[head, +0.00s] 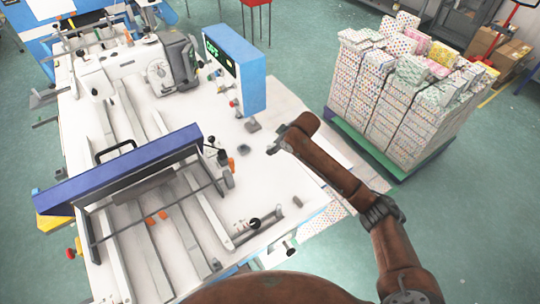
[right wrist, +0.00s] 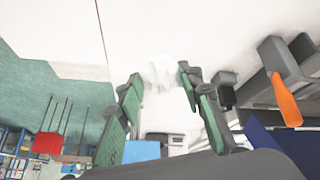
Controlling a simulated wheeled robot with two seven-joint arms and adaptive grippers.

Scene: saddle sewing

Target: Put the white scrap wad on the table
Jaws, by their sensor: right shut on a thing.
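The white scrap wad (right wrist: 163,72) shows faintly in the right wrist view, pale against the white surface behind it. It sits between the green-padded fingertips of my right gripper (right wrist: 158,82), which is shut on it. In the head view my right gripper (head: 275,145) is over the right part of the white machine table (head: 262,185); the wad cannot be made out there. How high the wad is above the table I cannot tell. My left gripper is not in view.
A blue control box (head: 236,65) stands behind my right gripper. A blue guard bar (head: 120,170) crosses the machine at left, and a small lever with an orange part (head: 231,164) stands left of my gripper. A pallet of patterned stacks (head: 400,90) stands at right.

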